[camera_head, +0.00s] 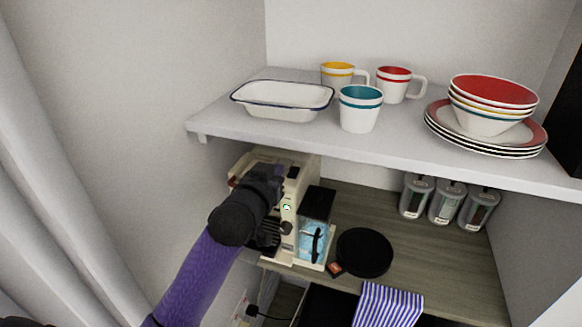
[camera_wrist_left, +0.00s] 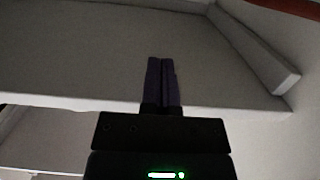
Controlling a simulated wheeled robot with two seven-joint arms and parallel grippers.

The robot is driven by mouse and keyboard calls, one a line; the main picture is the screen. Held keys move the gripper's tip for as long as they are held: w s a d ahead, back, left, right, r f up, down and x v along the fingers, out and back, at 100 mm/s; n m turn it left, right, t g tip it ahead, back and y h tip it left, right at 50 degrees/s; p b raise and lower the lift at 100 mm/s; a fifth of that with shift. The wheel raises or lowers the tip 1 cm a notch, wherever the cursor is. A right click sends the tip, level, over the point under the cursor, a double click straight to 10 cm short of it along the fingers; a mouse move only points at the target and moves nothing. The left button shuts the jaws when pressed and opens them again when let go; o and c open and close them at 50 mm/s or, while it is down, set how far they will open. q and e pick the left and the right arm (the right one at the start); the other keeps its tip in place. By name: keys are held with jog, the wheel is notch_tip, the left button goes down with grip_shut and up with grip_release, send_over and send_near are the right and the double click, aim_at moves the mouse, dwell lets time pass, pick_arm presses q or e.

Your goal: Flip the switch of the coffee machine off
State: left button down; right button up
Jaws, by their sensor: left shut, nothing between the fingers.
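The cream coffee machine (camera_head: 303,174) stands on the lower counter under the white shelf in the head view. A small green light shows on its front, with a dark round knob below it. My left arm reaches across the machine's front and hides much of it. My left gripper (camera_head: 287,173) is at the upper front of the machine, and I cannot tell whether it touches it. In the left wrist view, its two dark fingers (camera_wrist_left: 162,68) are together with nothing between them. I cannot make out the switch. My right gripper is not in view.
The white shelf (camera_head: 390,148) above holds an enamel tray (camera_head: 282,98), cups, bowls and plates. A round black plate (camera_head: 365,252), a striped cloth (camera_head: 388,305) and several jars (camera_head: 446,202) are on or along the counter. A wall and curtain lie left.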

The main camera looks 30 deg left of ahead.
pick_arm(q)
jog(key=b, duration=0.2)
send_over(290, 175)
jog(key=s, duration=0.1)
jog(key=shift+s+d+f, duration=0.1)
jog(key=shift+d+f, duration=0.05)
jog(key=shift+f, duration=0.4)
jog(key=f, duration=0.1)
jog(key=w+f, duration=0.1)
jog(key=f, duration=0.1)
jog(key=shift+w+f, duration=0.1)
jog(key=shift+f+b, duration=0.3)
jog(key=shift+f, duration=0.1)
